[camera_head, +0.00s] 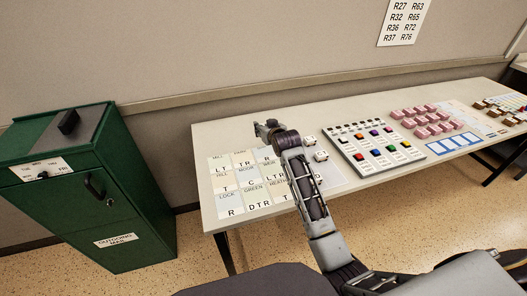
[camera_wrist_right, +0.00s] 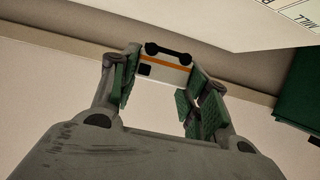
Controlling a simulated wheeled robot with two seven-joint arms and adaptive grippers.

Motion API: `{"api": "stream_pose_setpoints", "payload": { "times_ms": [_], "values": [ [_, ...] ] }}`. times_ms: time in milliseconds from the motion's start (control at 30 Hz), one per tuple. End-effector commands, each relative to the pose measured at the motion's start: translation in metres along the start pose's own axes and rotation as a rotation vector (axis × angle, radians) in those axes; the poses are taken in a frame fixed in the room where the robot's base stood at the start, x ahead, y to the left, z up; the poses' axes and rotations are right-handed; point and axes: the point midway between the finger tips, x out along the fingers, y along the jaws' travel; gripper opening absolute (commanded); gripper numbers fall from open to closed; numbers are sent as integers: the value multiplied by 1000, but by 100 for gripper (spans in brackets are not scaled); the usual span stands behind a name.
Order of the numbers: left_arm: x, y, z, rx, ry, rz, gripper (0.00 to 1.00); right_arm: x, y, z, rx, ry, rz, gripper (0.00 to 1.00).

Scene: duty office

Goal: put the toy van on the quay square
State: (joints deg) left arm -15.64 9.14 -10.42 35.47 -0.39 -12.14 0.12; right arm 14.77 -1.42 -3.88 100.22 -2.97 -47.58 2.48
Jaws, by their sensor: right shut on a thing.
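The toy van (camera_wrist_right: 165,72), white with an orange stripe and dark wheels, sits between the fingers of my right gripper (camera_wrist_right: 160,88) in the right wrist view. The gripper is shut on it. In the head view my right gripper (camera_head: 264,129) is over the table's back part, beyond the top right of the lettered square grid (camera_head: 232,184); I cannot make out the van there. Grid names such as MOOR, LOCK and GREEN are faintly legible. I cannot read a quay label; my arm covers part of the grid's right side. My left gripper is out of view.
Two small pale toy vehicles (camera_head: 320,155) stand right of my arm on a pale sheet. A panel of coloured buttons (camera_head: 374,146) and pink blocks (camera_head: 421,119) lie farther right on the table (camera_head: 212,137). A green cabinet (camera_head: 122,180) stands left.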

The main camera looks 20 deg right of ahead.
Motion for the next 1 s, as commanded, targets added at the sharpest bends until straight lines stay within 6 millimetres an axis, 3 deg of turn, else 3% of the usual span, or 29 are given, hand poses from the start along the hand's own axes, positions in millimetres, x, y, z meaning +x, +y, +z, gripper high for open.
{"api": "stream_pose_setpoints", "payload": {
  "times_ms": [500, 1000],
  "values": [
    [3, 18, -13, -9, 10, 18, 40, 22, 0, 54, 0, -2, 0, 20],
    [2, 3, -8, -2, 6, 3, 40, 25, 0, 62, 0, -1, 0, 20]
  ]
}}
